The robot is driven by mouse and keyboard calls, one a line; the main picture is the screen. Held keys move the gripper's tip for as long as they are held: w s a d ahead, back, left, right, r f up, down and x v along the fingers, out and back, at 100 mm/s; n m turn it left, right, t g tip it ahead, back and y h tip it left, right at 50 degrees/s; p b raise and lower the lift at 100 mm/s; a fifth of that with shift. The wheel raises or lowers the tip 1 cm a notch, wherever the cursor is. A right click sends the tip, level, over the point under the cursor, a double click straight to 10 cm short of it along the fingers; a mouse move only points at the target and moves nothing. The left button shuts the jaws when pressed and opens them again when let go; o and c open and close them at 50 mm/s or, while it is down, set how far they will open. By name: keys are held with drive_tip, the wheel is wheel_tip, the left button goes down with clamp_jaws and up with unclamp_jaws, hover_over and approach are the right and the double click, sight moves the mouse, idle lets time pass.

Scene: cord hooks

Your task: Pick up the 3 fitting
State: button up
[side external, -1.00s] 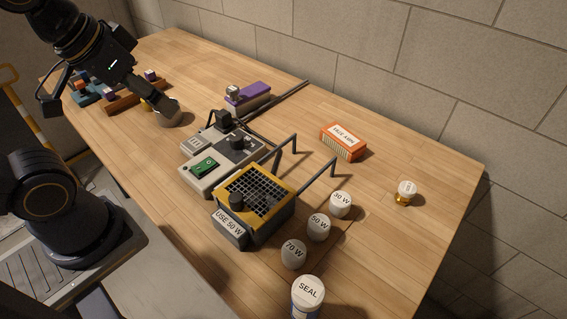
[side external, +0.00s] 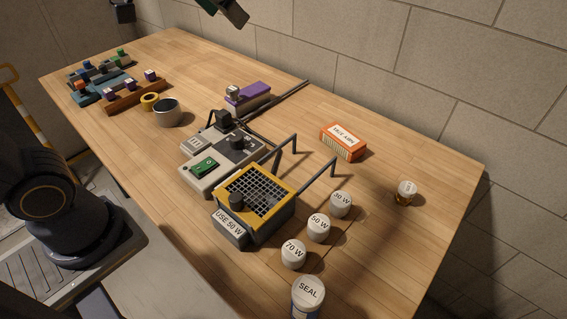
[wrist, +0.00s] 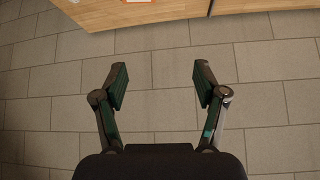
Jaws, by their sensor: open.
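No mark reading 3 is legible on any piece, so I cannot tell which one is the 3 fitting. Small fittings with white and purple faces (side external: 150,75) sit on a brown wooden rack (side external: 137,99) at the back left. Another small pale piece (side external: 232,91) sits at the left end of a purple-topped block (side external: 250,92). My gripper (wrist: 160,80) is open and empty in the wrist view, with bare grey blocks between and beyond its fingers. In the side view only a dark part of it shows at the top edge, raised above the table.
A control box (side external: 205,181), yellow-topped heater (side external: 262,190), orange box (side external: 343,141) and several white-capped jars (side external: 319,224) fill the middle and front. The right side is mostly clear.

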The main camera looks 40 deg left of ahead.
drive_tip(key=w+d+m+h, duration=0.1)
drive_tip(key=w+d+m, duration=0.1)
drive_tip(key=w+d, duration=0.65)
drive_tip(key=m+g, duration=0.4)
hover_over(408, 187)
drive_tip(key=s+a, duration=0.3)
drive_tip(key=s, duration=0.2)
wheel_tip(408, 187, down, 22)
drive_tip(key=shift+h, duration=0.4)
drive_tip(key=x, duration=1)
drive_tip(key=shift+f, duration=0.3)
drive_tip(key=x, duration=0.5)
drive_tip(key=shift+w+a+f, duration=0.1)
drive_tip(key=shift+w+f, duration=0.05)
drive_tip(key=shift+f, duration=0.2)
drive_tip(key=shift+c, duration=0.2)
